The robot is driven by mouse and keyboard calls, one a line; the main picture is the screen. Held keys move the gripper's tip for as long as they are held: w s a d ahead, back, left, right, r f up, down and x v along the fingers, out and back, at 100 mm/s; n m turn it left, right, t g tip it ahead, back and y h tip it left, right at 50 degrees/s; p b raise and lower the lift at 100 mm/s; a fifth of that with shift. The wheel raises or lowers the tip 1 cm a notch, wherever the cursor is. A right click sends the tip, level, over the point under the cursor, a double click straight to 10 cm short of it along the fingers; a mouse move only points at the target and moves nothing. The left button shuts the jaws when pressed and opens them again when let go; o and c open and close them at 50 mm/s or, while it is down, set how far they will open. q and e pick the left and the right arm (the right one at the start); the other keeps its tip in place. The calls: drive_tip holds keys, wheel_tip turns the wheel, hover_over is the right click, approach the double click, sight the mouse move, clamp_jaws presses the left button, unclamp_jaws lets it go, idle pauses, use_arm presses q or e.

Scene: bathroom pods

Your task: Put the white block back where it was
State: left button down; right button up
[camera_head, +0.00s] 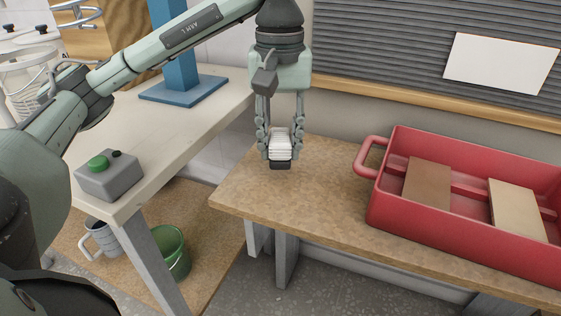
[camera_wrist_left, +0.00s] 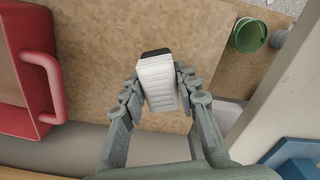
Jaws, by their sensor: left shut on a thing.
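The white block (camera_head: 280,146) has ridged sides and a black end. My left gripper (camera_head: 279,150) points down over the left end of the tan bench (camera_head: 320,205) and is shut on the block. In the left wrist view the white block (camera_wrist_left: 158,82) sits between both fingers (camera_wrist_left: 158,95), with its black end pointing away from the palm. I cannot tell whether the block touches the bench top or hangs just above it. My right gripper is not in view.
A red tray (camera_head: 385,205) with a brown board (camera_head: 427,183) and a beige board (camera_head: 517,208) stands on the bench to the right. Left is a pale table (camera_head: 150,140) with a grey box with a green button (camera_head: 106,175). A green bucket (camera_head: 172,252) and grey mug (camera_head: 101,238) sit lower.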

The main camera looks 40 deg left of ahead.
sight(280, 161)
use_arm(q)
wheel_tip(280, 161, down, 4)
drive_tip(key=shift+f, duration=0.1)
drive_tip(key=c, duration=1.1)
unclamp_jaws()
drive_tip(key=shift+c, duration=0.2)
